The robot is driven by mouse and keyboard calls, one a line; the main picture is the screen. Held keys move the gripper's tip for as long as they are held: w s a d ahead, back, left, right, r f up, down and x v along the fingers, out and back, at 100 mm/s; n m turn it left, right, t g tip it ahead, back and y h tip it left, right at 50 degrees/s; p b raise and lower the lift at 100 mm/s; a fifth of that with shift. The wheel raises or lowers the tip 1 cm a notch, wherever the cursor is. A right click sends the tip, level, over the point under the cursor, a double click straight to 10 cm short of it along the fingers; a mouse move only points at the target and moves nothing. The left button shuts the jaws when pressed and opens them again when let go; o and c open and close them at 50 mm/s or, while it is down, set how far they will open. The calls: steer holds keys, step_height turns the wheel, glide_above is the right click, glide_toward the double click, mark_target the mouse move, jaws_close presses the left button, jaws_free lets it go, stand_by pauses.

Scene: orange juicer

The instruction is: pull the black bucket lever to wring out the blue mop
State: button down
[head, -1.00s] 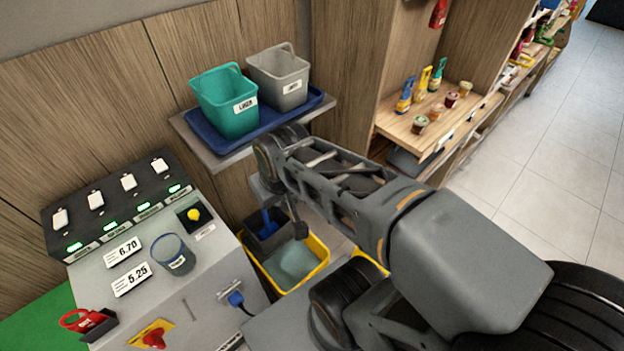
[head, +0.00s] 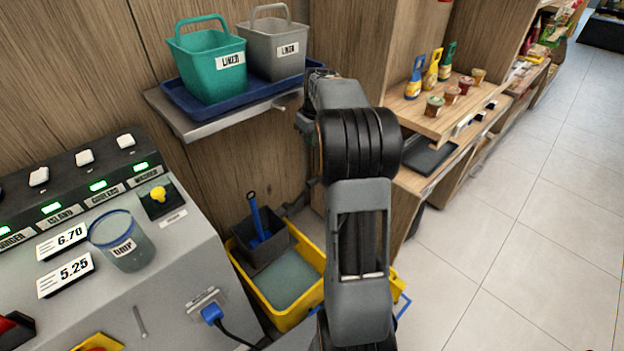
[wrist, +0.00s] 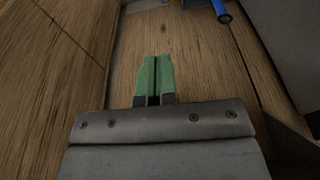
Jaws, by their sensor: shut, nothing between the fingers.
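The blue mop (head: 257,218) stands with its handle up in the dark grey wringer (head: 268,254) on the yellow bucket (head: 273,310). A dark bar (head: 297,204) at the wringer's upper right looks like the black lever, but I cannot tell it surely from my gripper's end. My gripper (wrist: 153,80) shows in the wrist view with its green fingertips together and nothing between them. It faces a wooden panel. A blue rod end (wrist: 222,12), likely the mop handle, is beyond it at the upper right. My arm hides the bucket's right part.
A grey control counter (head: 170,290) stands left of the bucket, with a blue plug (head: 211,314) and cable on its side. A shelf above holds a blue tray (head: 190,108) with teal (head: 205,70) and grey (head: 268,45) bins. Tiled floor (head: 500,250) is clear at right.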

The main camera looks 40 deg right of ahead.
steer(key=shift+w+d, duration=0.25)
steer(key=shift+d, duration=0.05)
steer(key=shift+f, duration=0.15)
steer(key=shift+s+f+b, duration=0.15)
steer(key=shift+f+b, duration=2)
steer(key=shift+f, duration=4.3)
